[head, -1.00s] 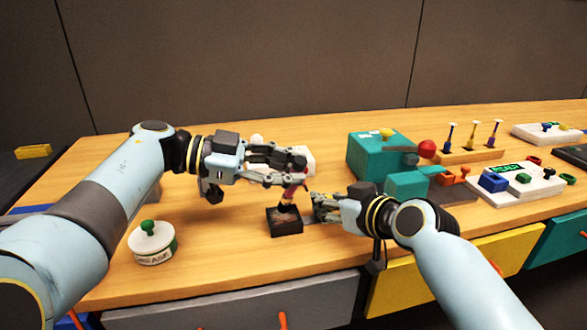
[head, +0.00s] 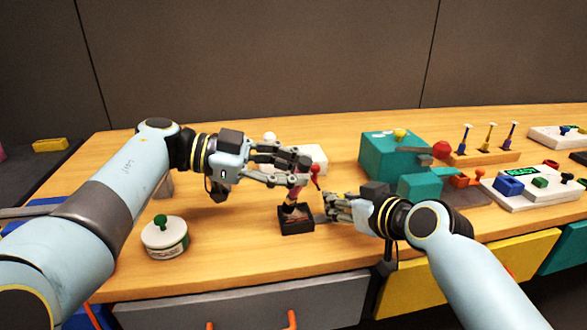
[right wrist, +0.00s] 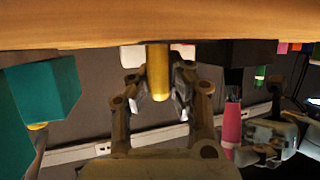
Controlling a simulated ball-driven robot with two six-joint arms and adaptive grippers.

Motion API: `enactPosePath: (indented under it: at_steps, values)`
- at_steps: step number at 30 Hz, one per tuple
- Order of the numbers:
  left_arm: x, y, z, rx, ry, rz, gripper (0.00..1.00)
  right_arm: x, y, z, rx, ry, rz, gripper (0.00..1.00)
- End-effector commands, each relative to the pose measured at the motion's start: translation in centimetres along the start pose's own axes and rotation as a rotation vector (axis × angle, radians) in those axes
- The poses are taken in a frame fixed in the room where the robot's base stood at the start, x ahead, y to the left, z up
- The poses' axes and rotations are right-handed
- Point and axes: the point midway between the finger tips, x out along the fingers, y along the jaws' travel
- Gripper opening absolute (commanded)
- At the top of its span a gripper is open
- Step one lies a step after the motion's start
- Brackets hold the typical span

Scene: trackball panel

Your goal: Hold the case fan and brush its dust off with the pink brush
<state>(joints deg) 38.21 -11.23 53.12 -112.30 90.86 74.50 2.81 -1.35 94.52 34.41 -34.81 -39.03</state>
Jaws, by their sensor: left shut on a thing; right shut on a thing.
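The black square case fan (head: 297,226) lies on the table near its front edge, with brownish patches on its top. My left gripper (head: 299,171) is shut on the pink brush (head: 298,190) and holds it upright above the fan. The bristles point down at the fan; I cannot tell whether they touch it. My right gripper (head: 331,205) is shut on a yellow post (right wrist: 158,72) right beside the fan; a dark strip seems to join post and fan. The brush (right wrist: 232,125) and the fan (right wrist: 236,53) also show in the right wrist view, upside down.
A round white tub with a green knob (head: 164,238) stands at the left. A teal machine (head: 385,160), a rack of small tools (head: 485,158) and a white panel (head: 535,190) stand at the right. A red-topped stalk (head: 316,178) shows behind the brush.

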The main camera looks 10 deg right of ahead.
Motion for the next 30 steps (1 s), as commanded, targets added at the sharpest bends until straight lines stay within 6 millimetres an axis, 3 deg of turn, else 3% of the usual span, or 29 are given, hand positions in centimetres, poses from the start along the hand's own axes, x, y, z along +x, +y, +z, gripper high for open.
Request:
enactPosePath:
  at_steps: [30]
  values:
    - [0.4,1.9,-0.6,0.0,0.0,0.0,0.0,0.0,0.0,0.1,-0.001,-0.002,0.0,0.0]
